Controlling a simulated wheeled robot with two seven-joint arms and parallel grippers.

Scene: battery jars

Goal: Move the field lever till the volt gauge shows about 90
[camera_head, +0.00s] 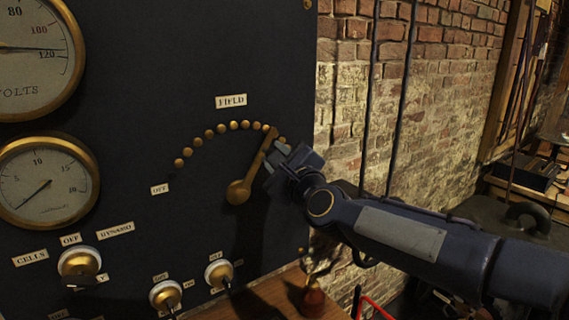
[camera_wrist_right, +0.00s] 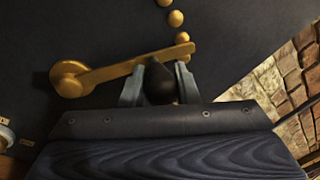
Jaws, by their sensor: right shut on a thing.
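The brass field lever (camera_head: 252,172) turns on a round pivot low under the arc of brass studs (camera_head: 221,128). It points up and slightly right, its tip near the studs at the right end, below the FIELD label (camera_head: 231,101). My right gripper (camera_head: 273,166) is shut on the lever's dark knob; in the right wrist view the knob (camera_wrist_right: 159,84) sits between the two fingers and the brass arm (camera_wrist_right: 125,71) crosses behind it. The volt gauge (camera_head: 32,68) is cut off at the top left; its needle points close to 120. My left gripper is not in view.
A second gauge (camera_head: 45,185) is below the volt gauge. White-topped switches (camera_head: 80,264) line the lower panel. A wooden ledge (camera_head: 262,300) is under the panel, with a brick wall (camera_head: 440,110) to the right.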

